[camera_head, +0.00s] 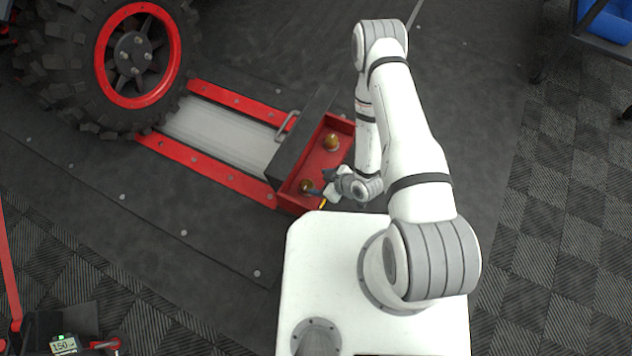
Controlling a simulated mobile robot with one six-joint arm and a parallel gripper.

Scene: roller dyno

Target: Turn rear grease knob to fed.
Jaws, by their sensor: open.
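A red open-topped box (287,199) stands at the end of the roller bed and holds two brass-coloured round knobs. One knob (331,141) is at the box's far end, clear of my gripper. The other knob (307,186) is at the near end. My gripper (319,183) is open, with its dark fingers right beside the near knob. I cannot tell whether they touch it. No fed marking is readable, and I cannot tell which knob is the rear one or how either is turned.
A dark lid or wall with a metal handle (287,126) borders the box on its left. A large tyre with a red rim (138,55) stands on the rollers (215,130). A small display reading 150 (64,344) is at lower left. Dark floor is free to the right.

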